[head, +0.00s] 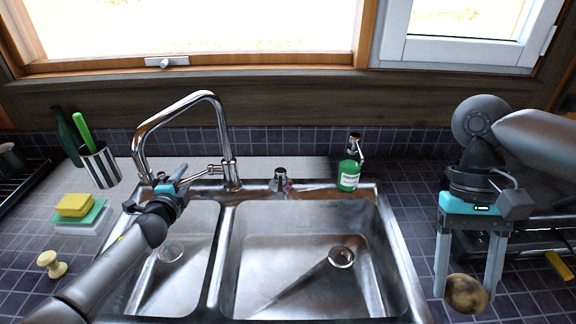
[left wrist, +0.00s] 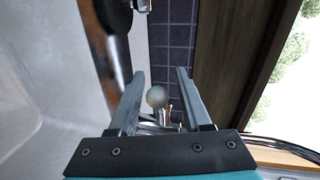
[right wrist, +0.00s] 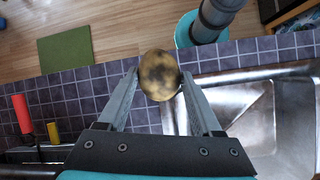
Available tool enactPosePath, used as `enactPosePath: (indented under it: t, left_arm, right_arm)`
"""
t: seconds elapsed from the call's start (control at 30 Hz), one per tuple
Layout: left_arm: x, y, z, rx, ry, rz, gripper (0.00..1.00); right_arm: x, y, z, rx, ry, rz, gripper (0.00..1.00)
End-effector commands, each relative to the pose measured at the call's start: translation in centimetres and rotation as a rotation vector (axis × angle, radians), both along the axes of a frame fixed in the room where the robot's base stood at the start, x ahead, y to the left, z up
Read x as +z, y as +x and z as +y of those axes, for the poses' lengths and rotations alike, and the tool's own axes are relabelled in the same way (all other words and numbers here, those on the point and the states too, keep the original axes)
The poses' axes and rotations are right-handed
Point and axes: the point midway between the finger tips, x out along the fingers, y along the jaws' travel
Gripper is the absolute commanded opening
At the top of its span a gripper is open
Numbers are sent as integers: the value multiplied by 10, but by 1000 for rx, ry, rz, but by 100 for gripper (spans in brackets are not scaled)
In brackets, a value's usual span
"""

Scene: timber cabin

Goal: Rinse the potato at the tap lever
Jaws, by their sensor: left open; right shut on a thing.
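The potato (head: 466,294), brown with dark patches, is held between the fingertips of my right gripper (head: 467,285), to the right of the sink. It also shows in the right wrist view (right wrist: 159,74), between the two fingers. The chrome tap (head: 226,140) stands behind the sink, its tall spout arching left. Its lever (head: 213,169) sticks out from the base. My left gripper (head: 184,176) is open beside the lever, at the back of the left basin. In the left wrist view a pale round knob (left wrist: 156,97) appears between the open fingers.
The steel sink has a small left basin (head: 187,240) and a larger right basin (head: 300,285). A green bottle (head: 349,173) stands at the sink's back right. Sponges (head: 75,205), a striped cup (head: 100,168) and a small knobbed thing (head: 50,264) are on the left counter.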

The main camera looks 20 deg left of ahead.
Motion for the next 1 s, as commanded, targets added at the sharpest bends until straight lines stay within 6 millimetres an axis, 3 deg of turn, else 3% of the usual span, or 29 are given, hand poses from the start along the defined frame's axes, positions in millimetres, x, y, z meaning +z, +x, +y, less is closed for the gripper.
enactPosePath:
  t: [0.1, 0.53, 1.0]
  left_arm:
    - [0, 0, 0, 0, 0, 0, 47]
    - [0, 0, 0, 0, 0, 0, 0]
    - [0, 0, 0, 0, 0, 0, 0]
  right_arm:
    - [0, 0, 0, 0, 0, 0, 6]
    - [0, 0, 0, 0, 0, 0, 6]
    - [0, 0, 0, 0, 0, 0, 6]
